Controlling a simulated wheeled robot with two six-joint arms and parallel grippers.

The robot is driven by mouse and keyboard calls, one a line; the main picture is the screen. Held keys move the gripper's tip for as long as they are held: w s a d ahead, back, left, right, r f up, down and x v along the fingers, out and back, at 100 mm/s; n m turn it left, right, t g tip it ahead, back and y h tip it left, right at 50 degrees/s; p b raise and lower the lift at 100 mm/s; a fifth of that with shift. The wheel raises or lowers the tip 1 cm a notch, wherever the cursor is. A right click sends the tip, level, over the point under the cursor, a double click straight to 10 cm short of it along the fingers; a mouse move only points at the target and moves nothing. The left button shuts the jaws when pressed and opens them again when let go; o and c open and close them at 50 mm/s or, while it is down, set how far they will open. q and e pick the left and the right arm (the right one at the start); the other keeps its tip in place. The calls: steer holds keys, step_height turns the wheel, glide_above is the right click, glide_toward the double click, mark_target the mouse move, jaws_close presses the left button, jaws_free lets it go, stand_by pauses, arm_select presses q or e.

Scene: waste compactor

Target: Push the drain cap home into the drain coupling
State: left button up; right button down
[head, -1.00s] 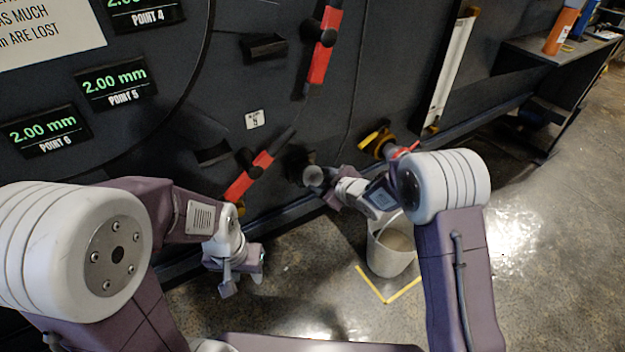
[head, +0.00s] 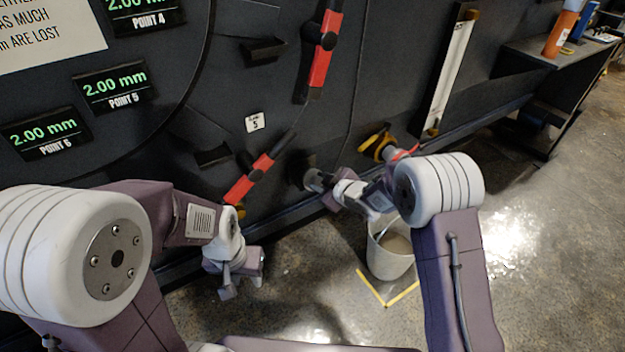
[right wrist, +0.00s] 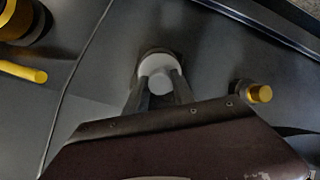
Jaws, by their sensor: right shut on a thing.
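My right gripper (head: 324,184) is shut on the grey drain cap (head: 312,180), low in front of the dark wall. In the right wrist view, both fingers (right wrist: 158,92) grip the pale round cap (right wrist: 160,82) from its two sides. The dark drain coupling (head: 297,164) shows behind the cap in the head view. The cap is at its mouth; how deep it sits is hidden by the gripper. My left gripper (head: 243,283) hangs over the floor at the left, its fingers apart and empty.
A pale bucket (head: 390,258) stands on the floor below my right arm, by a yellow corner marking (head: 386,300). A yellow and black fitting (head: 377,143) sticks out of the wall right of the coupling. A red-handled lever (head: 250,178) is to its left.

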steer(key=shift+s+d+r, duration=0.2)
steer(key=shift+s, duration=0.05)
stand_by(0.3)
steer(key=p+v, duration=0.2)
steer(key=v, duration=0.4)
stand_by(0.6)
stand_by(0.3)
steer(key=s+a+r, duration=0.3)
steer(key=s+a, duration=0.1)
steer(key=a, duration=0.3)
steer(key=s+d+m+t+h, duration=0.1)
steer(key=d+m+h, duration=0.2)
steer(key=d, duration=0.3)
steer(key=s+d+m+t+h, duration=0.1)
steer(key=s+d+m+h, duration=0.1)
steer(key=d+m+h, duration=0.2)
steer(key=d, duration=0.3)
steer(key=shift+s+f, duration=0.3)
steer(key=shift+s, duration=0.05)
steer(key=shift+t, duration=0.3)
